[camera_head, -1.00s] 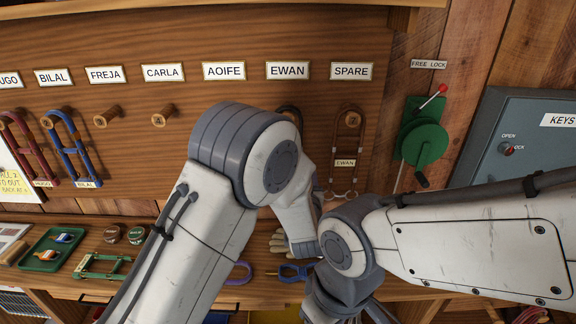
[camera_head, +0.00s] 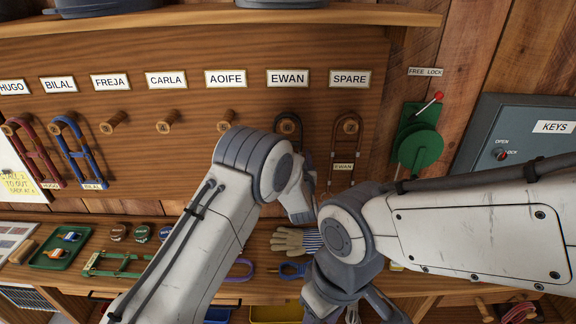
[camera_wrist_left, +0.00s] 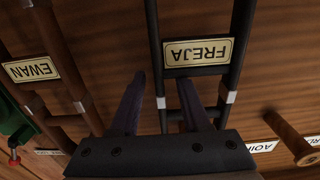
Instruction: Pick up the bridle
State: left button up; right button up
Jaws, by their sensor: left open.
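A black bridle with a FREJA tag (camera_wrist_left: 198,52) hangs in front of my left gripper (camera_wrist_left: 162,82). In the head view its top loop (camera_head: 300,130) is on the peg under the EWAN label; my left arm hides most of the rest. My left gripper is open, and in the wrist view the bridle's left strap runs between its two fingers. The left gripper (camera_head: 309,182) is partly hidden behind its own wrist in the head view. My right gripper (camera_head: 350,303) hangs low over the bench edge, its fingers unclear.
A brown bridle tagged EWAN (camera_head: 345,150) hangs close by under SPARE. Red (camera_head: 38,150) and blue (camera_head: 78,150) bridles hang at left. Pegs under FREJA, CARLA and AOIFE look bare. A green lock crank (camera_head: 418,147) and key cabinet (camera_head: 525,140) are right. Gloves (camera_head: 290,240) lie on the bench.

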pick_arm(q)
grip_shut()
dwell(1.3)
jog(key=shift+r, duration=0.15)
